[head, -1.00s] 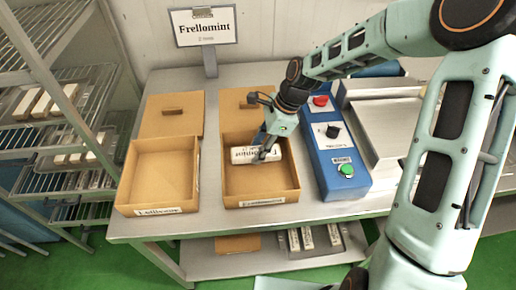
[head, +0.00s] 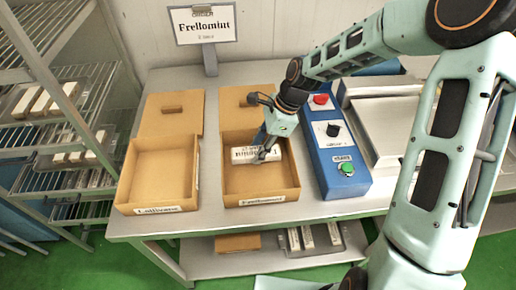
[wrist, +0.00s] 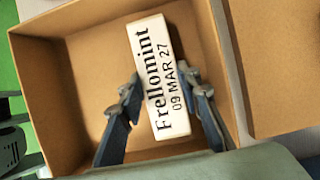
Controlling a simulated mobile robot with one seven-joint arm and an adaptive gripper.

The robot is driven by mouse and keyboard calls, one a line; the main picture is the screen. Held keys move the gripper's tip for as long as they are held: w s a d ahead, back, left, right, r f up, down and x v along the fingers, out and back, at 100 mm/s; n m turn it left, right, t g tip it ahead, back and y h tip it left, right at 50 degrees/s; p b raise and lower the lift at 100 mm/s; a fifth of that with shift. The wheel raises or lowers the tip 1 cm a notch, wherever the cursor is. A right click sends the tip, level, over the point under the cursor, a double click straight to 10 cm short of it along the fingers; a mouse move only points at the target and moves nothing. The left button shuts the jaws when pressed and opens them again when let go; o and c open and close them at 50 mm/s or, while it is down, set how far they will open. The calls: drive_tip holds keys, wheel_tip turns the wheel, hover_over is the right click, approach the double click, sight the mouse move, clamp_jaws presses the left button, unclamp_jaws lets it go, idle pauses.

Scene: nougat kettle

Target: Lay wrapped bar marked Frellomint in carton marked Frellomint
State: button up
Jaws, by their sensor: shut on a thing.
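The white wrapped bar marked Frellomint (head: 240,156) is held in my gripper (head: 264,154), inside the outline of the right carton marked Frellomint (head: 284,194). In the wrist view my gripper (wrist: 161,82) has one finger on each long side of the bar (wrist: 163,58). The print "Frellomint 09 MAR 27" faces up. The bar lies within the walls of the open carton (wrist: 80,95), near its far side in the head view. I cannot tell whether its underside touches the carton floor.
A second open carton (head: 160,172) with a different label stands to the left, empty. A blue control box (head: 338,160) stands close on the right. A sign reading Frellomint (head: 205,25) stands behind. Racks (head: 70,110) with white bars are at left.

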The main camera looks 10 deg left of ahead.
drive_tip(key=shift+f, duration=0.15)
drive_tip(key=o, duration=1.7)
drive_tip(key=shift+o, duration=0.2)
drive_tip(key=shift+r+p, duration=2.95)
drive_tip(key=shift+r, duration=1.05)
